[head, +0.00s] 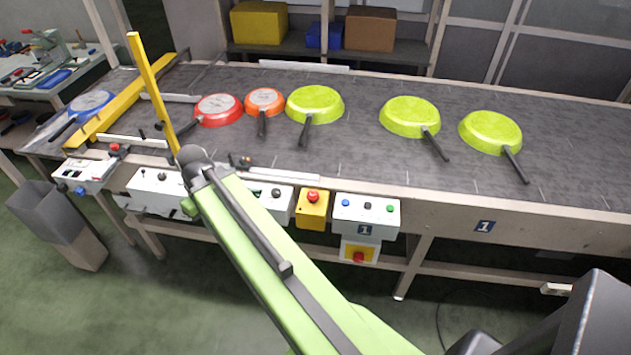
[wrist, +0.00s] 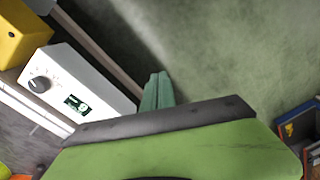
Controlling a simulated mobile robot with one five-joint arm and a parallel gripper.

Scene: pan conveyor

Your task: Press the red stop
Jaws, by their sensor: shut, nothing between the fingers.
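A red mushroom button (head: 313,196) sits on top of a yellow box (head: 311,213) on the conveyor's front side. A second red button (head: 359,257) is on a yellow plate lower down, under the white panel marked 1. A third red button (head: 114,147) is on the white box at far left. My gripper (wrist: 158,90) shows as closed green fingers in the wrist view, touching nothing there. In the head view its green tip (head: 188,207) is mostly hidden by my arm, left of the yellow box. A yellow box (wrist: 20,36) shows at the wrist view's upper left, without a visible red button.
A white panel (head: 366,213) with blue, black and green buttons stands right of the yellow box. A white control box (wrist: 90,95) with a black knob is near my fingers. Several pans lie on the conveyor belt (head: 360,160). Open floor lies in front.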

